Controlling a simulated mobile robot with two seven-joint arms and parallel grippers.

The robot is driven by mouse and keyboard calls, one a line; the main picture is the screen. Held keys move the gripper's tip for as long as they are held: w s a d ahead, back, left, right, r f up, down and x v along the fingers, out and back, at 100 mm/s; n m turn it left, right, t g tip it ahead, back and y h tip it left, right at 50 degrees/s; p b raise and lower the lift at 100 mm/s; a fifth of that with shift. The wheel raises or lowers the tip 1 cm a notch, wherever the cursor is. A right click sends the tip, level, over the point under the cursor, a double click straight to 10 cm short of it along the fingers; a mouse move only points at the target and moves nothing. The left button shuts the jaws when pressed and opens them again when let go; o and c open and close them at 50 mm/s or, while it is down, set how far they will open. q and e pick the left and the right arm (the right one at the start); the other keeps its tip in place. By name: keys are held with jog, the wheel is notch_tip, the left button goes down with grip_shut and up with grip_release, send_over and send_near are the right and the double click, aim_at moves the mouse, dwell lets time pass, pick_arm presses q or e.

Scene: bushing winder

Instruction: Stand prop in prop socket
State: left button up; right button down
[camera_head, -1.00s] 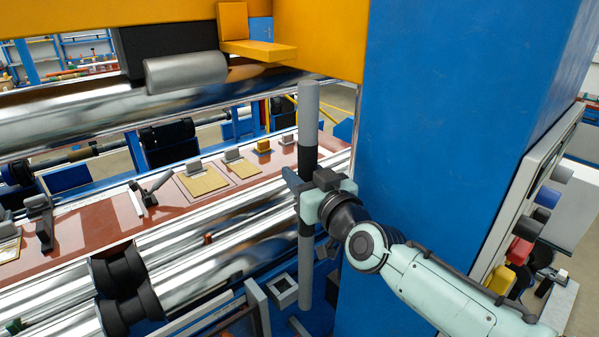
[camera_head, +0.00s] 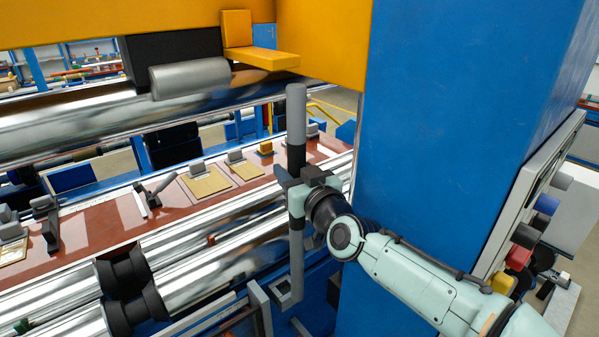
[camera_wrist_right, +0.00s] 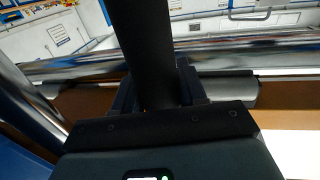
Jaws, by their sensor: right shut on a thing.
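The prop (camera_head: 296,115) is a long grey rod with a dark grip band in its middle. It stands about upright in the head view. My right gripper (camera_head: 291,182) is shut on the dark band, which also shows in the right wrist view (camera_wrist_right: 147,45). The prop socket (camera_head: 283,301) is a small grey square holder low at the front of the machine. My left gripper is not in view.
A large blue column (camera_head: 440,130) stands just right of the prop, behind my right arm. A yellow beam with a yellow bracket (camera_head: 262,57) hangs above the prop's top. Shiny rollers (camera_head: 215,265) and a red-brown table (camera_head: 100,228) lie to the left.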

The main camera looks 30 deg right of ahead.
pick_arm(q)
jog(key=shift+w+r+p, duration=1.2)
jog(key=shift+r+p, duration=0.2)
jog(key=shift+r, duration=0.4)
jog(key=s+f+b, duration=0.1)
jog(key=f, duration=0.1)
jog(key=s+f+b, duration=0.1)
jog(key=b, duration=0.1)
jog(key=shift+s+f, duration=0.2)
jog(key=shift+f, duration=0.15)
pick_arm(e)
jog(key=w+f, duration=0.3)
jog(key=w, duration=0.2)
jog(key=shift+w+a+f, duration=0.2)
jog(key=shift+w+f, duration=0.1)
jog(key=shift+w, duration=0.1)
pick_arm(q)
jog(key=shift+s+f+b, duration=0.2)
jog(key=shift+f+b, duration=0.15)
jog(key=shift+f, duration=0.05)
pick_arm(e)
jog(key=shift+f, duration=0.5)
